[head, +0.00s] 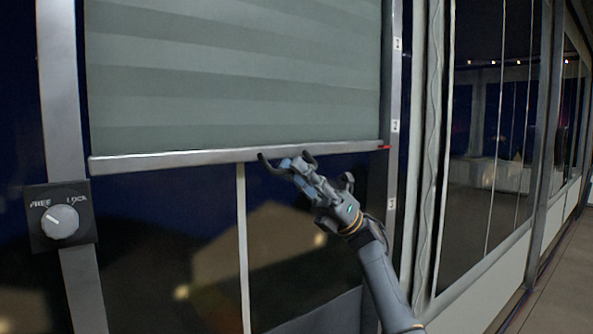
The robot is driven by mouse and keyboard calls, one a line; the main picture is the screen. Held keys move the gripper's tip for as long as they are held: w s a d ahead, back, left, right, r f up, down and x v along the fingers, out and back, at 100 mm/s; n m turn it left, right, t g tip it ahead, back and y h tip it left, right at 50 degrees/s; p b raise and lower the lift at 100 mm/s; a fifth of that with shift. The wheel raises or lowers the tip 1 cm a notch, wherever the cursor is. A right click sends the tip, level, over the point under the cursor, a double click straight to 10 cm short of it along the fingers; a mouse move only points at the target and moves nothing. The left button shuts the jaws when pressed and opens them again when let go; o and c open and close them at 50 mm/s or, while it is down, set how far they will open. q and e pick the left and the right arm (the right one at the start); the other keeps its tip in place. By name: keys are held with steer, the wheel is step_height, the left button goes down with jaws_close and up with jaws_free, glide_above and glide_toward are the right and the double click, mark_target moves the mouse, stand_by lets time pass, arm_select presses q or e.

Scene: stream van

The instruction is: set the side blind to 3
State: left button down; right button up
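The side blind (235,75) is a grey-green cloth hanging over the window, part way down. Its metal bottom bar (180,160) slopes slightly up to the right. A red pointer (384,147) at the bar's right end is a little below the middle scale mark (395,126), which looks like 2. The lower mark (391,204) looks like 3. My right gripper (286,158) is at the bar's lower edge, right of its middle, with fingertips apart. Contact is unclear. The knob (60,221) on the FREE/LOCK plate has its white line toward FREE. My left gripper is out of view.
A metal post (62,90) carries the knob plate at left. The scale strip (391,175) runs down the blind's right side. Cables (430,170) hang beside it. Glass panels (490,150) and open floor (555,270) lie to the right.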

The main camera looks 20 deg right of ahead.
steer(key=v, duration=1.1)
steer(key=shift+d+f, duration=0.2)
steer(key=shift+o, duration=0.2)
